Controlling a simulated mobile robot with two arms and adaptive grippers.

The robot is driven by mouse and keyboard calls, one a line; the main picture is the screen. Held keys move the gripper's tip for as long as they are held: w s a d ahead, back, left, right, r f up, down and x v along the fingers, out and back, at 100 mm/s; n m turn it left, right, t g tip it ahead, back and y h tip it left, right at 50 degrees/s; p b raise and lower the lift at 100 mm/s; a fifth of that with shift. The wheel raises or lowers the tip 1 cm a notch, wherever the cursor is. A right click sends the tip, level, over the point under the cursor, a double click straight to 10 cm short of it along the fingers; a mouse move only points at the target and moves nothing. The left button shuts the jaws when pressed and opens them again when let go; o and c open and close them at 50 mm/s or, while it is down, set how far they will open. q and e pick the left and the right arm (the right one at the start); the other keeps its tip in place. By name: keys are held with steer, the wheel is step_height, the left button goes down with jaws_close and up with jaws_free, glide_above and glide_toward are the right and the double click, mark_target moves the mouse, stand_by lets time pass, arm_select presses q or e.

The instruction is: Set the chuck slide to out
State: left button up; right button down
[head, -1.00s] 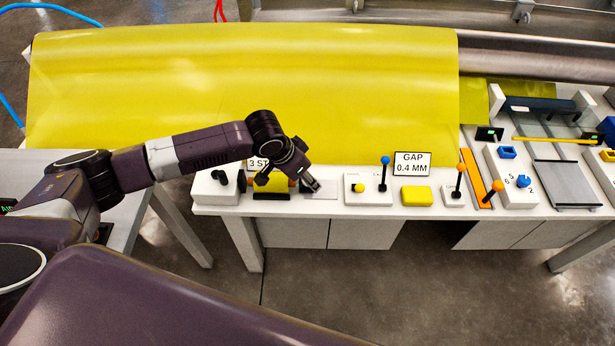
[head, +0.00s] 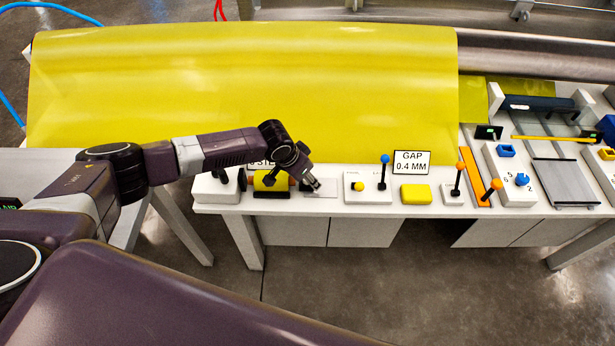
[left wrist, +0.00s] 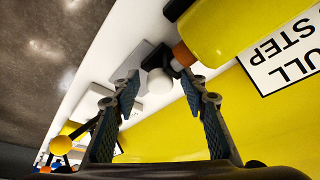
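The chuck slide appears to be the pale grey plate (head: 322,193) at the front of the white bench, right of a yellow roll (head: 268,182). In the left wrist view a white rounded knob (left wrist: 159,81) stands by the grey plate (left wrist: 128,62), beside a black piece and the orange end (left wrist: 183,54) of the yellow roll. My left gripper (head: 314,186) is over this spot. In the left wrist view its fingers (left wrist: 160,78) are apart, with the knob showing between their tips. Contact cannot be told. My right gripper is not in view.
Right of the slide are a box with a blue-knobbed lever (head: 384,160), a yellow block (head: 416,194) and orange-knobbed levers (head: 461,166). A black-levered box (head: 217,188) is on the left. A large yellow sheet (head: 250,90) rises behind. A GAP sign (head: 412,162) stands on the bench.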

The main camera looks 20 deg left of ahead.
arm_select(q)
steer(key=shift+c, duration=0.4)
jaws_close()
steer(key=shift+w+d, duration=0.25)
steer(key=shift+d, duration=0.7)
steer(key=shift+w+d, duration=0.25)
steer(key=shift+d, duration=0.7)
steer(key=shift+o, duration=0.4)
jaws_free()
steer(key=shift+d, duration=0.1)
steer(key=shift+r, duration=0.1)
